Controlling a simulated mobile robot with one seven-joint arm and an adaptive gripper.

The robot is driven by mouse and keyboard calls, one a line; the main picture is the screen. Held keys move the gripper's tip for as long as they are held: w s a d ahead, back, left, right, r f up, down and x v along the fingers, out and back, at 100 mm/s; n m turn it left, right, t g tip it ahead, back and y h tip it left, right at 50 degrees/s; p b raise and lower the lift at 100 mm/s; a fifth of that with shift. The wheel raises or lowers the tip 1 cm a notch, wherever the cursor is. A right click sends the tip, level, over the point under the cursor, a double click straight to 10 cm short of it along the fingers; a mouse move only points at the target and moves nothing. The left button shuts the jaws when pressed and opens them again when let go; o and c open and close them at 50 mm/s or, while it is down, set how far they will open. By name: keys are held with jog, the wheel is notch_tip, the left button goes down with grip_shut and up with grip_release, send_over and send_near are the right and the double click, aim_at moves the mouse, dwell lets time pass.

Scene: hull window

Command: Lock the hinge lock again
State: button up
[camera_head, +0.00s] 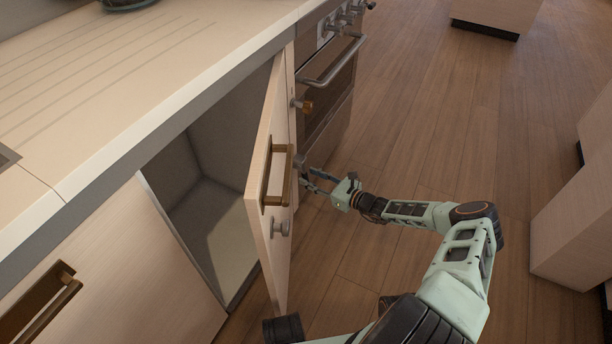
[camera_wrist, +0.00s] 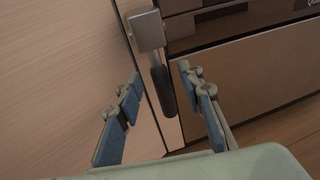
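A grey square block with a dark rounded lever, which looks like the hinge lock (camera_wrist: 162,88), shows in the wrist view at the edge of a light wood panel. The lever points down in that picture. My gripper (camera_wrist: 160,73) is open, with one blue-padded finger on each side of the lever in the picture. Neither finger visibly touches it; I cannot tell how deep the lever sits between them. In the head view my gripper (camera_head: 312,179) is beside the far face of the open cabinet door (camera_head: 270,160), and the lock there is small and partly hidden.
The open door carries a brass handle (camera_head: 276,178) and a grey knob (camera_head: 280,228). The cabinet interior (camera_head: 205,195) looks empty. An oven (camera_head: 330,90) with a bar handle stands just beyond the door.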

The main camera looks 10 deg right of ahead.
jog(key=v, duration=0.9)
